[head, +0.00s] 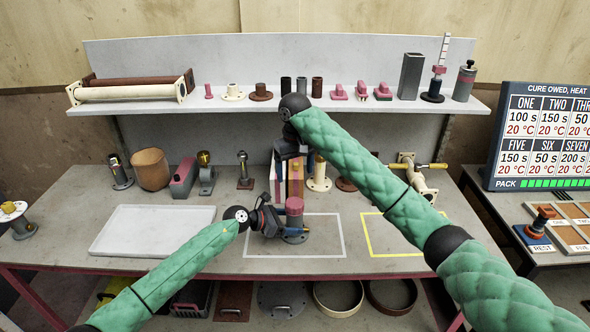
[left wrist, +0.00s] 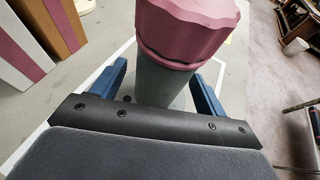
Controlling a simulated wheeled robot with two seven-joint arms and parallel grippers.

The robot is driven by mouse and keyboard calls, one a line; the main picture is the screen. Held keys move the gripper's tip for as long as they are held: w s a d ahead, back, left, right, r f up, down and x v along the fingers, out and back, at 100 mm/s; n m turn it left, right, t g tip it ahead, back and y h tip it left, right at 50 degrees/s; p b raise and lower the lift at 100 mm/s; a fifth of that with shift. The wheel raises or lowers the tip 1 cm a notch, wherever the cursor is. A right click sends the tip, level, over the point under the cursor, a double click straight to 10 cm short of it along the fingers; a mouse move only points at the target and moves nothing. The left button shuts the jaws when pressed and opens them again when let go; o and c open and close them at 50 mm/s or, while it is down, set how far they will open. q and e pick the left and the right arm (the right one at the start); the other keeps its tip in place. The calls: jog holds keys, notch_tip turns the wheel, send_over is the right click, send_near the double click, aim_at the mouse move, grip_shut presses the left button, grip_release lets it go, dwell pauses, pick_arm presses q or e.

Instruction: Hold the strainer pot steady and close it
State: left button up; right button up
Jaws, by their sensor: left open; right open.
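The strainer pot (head: 294,216) stands upright inside the white-outlined rectangle on the bench. It has a grey body and a pink ribbed cap (left wrist: 190,28) on top; I cannot tell how tightly the cap sits. My left gripper (head: 280,225) is low beside the pot from the left. In the left wrist view its blue fingers (left wrist: 158,85) are open, one on each side of the grey body, with a gap visible at the left finger. My right gripper (head: 288,152) is above and behind the pot, in front of the striped blocks; its fingertips are hard to make out.
Striped upright blocks (head: 296,182) stand just behind the pot. A pale tray (head: 150,229) lies at left, and a yellow-outlined area (head: 385,245) at right is empty. Several fittings line the bench back and the shelf (head: 240,105). My right forearm crosses the bench's right side.

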pick_arm(q)
jog(key=b+v, duration=0.2)
jog(key=v, duration=0.2)
jog(key=shift+a+f, duration=0.1)
jog(key=shift+a, duration=0.25)
jog(key=shift+v, duration=0.8)
jog(key=shift+d, duration=0.1)
